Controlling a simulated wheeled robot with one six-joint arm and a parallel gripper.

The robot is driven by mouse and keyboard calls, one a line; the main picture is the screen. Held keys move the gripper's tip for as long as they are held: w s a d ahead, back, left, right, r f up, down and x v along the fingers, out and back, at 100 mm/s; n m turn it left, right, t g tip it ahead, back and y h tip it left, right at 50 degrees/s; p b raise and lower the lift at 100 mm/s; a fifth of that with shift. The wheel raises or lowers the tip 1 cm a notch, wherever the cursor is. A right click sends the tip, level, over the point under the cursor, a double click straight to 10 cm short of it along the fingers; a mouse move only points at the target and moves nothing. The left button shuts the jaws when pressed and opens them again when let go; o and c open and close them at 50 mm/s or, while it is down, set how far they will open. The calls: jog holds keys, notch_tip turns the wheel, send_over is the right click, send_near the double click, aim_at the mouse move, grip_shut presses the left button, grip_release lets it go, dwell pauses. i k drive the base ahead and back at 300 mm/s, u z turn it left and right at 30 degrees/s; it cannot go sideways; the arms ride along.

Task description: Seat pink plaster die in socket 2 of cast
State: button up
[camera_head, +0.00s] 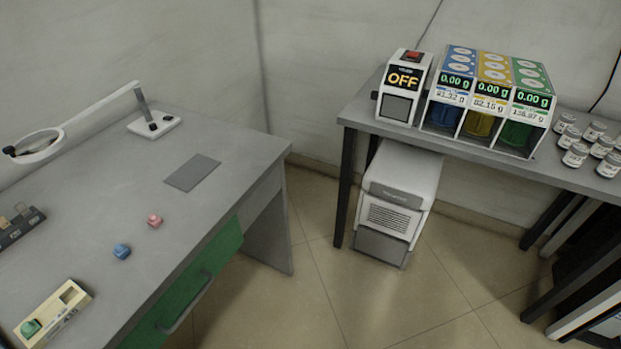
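The pink plaster die (154,220) is a small block standing on the grey desk at the left, away from the desk's front edge. The cast (62,310) is a cream block at the lower left of the desk, with dark markings on its front face. A green die (31,327) sits in its left end. A square socket at its right end looks empty. I cannot read which socket bears which number. My gripper is not in view.
A blue die (122,251) stands between the pink die and the cast. A dark rack (20,226) lies at the left edge. A grey mat (192,172) and a magnifier lamp (154,124) are farther back. A second table (362,117) at right holds dispensers (487,100) and jars.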

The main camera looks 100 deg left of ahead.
aim_at(54, 314)
jog(key=u, duration=4.35)
